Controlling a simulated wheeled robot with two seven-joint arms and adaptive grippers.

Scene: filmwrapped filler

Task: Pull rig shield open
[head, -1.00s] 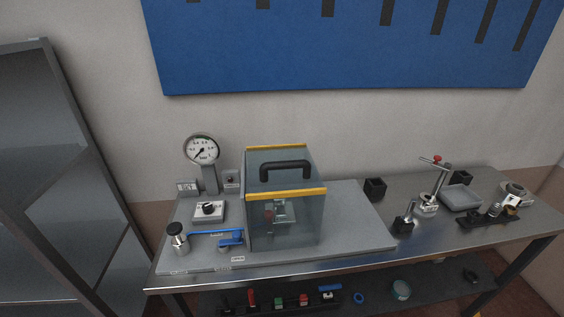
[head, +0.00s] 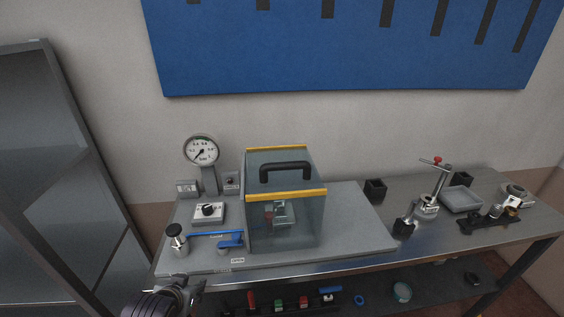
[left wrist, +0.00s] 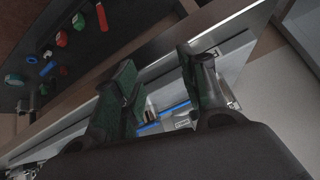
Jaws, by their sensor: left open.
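The rig shield (head: 283,215) is a clear box with yellow edge strips and a black handle (head: 285,171) on its top. It stands closed over a small fixture with a red part, on the grey rig base plate (head: 350,225). My left gripper (head: 192,290) is at the lower left of the head view, in front of the bench's front edge, below and left of the shield, touching nothing that I can see. In the left wrist view its fingers (left wrist: 160,95) are apart and empty, with a blue lever between them in the background. My right gripper is not in view.
A pressure gauge (head: 202,150), a knob box (head: 208,212), a black-capped valve (head: 176,238) and a blue lever (head: 228,241) stand left of the shield. A clamp stand (head: 430,195) and a grey tray (head: 461,199) are at right. A lower shelf holds small parts.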

